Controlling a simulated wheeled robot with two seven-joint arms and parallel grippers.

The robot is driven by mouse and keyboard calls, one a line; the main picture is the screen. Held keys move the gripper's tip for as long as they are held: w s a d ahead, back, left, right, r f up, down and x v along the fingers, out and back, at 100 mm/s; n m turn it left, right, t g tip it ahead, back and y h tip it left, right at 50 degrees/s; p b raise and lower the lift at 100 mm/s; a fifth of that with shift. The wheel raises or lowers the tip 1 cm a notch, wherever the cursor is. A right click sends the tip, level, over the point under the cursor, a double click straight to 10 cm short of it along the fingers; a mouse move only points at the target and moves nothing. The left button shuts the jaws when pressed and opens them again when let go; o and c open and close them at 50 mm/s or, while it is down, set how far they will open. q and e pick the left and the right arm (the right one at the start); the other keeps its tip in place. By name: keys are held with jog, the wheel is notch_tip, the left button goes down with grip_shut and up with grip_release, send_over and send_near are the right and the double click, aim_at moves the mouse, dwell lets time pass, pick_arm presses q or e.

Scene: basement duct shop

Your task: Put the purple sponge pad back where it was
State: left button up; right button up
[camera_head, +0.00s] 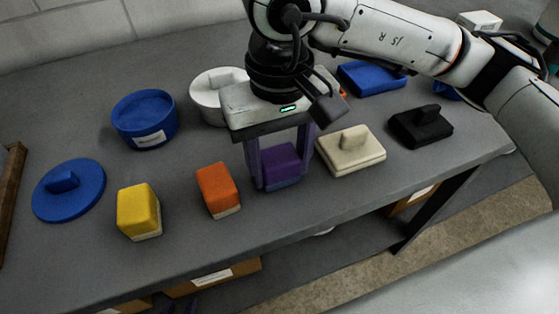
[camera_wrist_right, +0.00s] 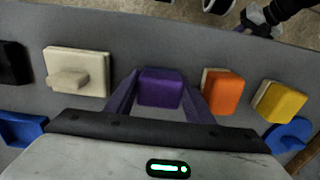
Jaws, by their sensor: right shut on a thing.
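The purple sponge pad (camera_head: 281,162) is in the front middle of the grey table, in the row between the orange sponge pad (camera_head: 217,189) and the cream block with a handle (camera_head: 351,150). My right gripper (camera_head: 279,170) points down over it and is shut on it, one finger on each side. The right wrist view also shows the purple pad (camera_wrist_right: 161,87) between the fingers. It is at or very near the table top; I cannot tell whether it touches. My left gripper is not in view.
A yellow sponge pad (camera_head: 139,211) and blue round lid (camera_head: 69,190) stand left. A blue round tub (camera_head: 144,118) and white round tub (camera_head: 213,93) are behind. A black block (camera_head: 420,126) and blue rectangular container (camera_head: 371,77) are right. The table's front edge is close.

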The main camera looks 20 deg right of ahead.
aim_at(280, 158)
jog(key=shift+f+b, duration=0.3)
jog(key=shift+f, duration=0.05)
jog(key=o, duration=1)
jog(key=shift+r, duration=0.1)
notch_tip(280, 158, up, 12)
jog(key=shift+r+p, duration=0.15)
jog(key=shift+p, duration=0.6)
